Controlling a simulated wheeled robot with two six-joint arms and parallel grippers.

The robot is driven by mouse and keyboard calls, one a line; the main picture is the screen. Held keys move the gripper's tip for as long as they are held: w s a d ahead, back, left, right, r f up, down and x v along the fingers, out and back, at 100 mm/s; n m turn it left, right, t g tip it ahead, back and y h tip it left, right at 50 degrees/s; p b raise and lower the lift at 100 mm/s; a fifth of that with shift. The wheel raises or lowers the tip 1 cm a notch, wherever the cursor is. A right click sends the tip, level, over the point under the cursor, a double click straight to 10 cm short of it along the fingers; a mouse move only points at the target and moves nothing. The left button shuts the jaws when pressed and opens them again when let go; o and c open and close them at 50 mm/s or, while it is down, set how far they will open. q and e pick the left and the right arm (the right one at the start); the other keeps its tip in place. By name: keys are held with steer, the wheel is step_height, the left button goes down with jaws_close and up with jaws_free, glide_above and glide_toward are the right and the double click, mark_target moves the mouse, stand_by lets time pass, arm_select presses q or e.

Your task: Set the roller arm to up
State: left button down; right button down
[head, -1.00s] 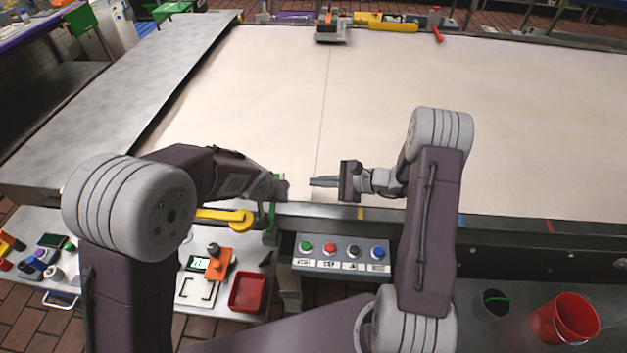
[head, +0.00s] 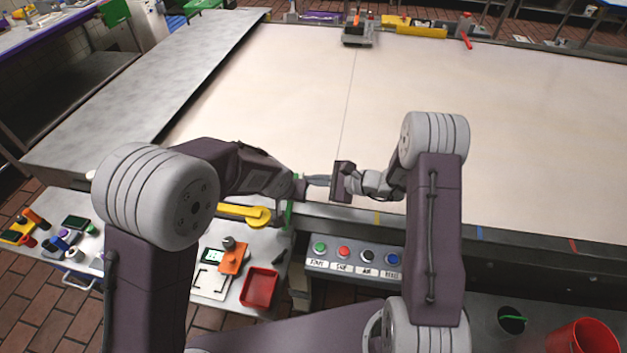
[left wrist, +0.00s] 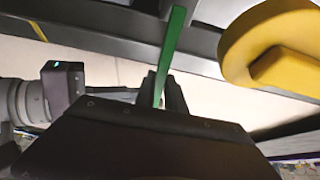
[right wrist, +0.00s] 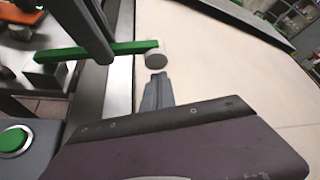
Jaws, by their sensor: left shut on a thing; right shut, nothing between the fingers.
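The roller arm looks like a green bar (right wrist: 122,47) with a pale roller (right wrist: 155,57) on its end, seen in the right wrist view beside the pale belt. The bar also runs between my left fingers in the left wrist view (left wrist: 170,50). My left gripper (left wrist: 165,92) is shut on it.
A yellow lever (head: 245,213) lies close to the left gripper. A button panel (head: 353,258) stands below the belt's near edge. A red tray (head: 259,288) and an orange block are on the side table.

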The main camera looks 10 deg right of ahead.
steer(key=shift+s+a+r, duration=0.2)
steer(key=shift+s+r, duration=0.1)
steer(key=shift+r, duration=0.45)
arm_select(q)
steer(key=shift+s, duration=0.15)
arm_select(e)
steer(key=shift+s+a+r, duration=0.1)
steer(key=shift+s+r, duration=0.05)
steer(key=shift+r, duration=0.05)
arm_select(q)
steer(key=c, duration=1.4)
jaws_free()
steer(key=shift+d, duration=0.1)
arm_select(e)
steer(key=shift+f, duration=0.1)
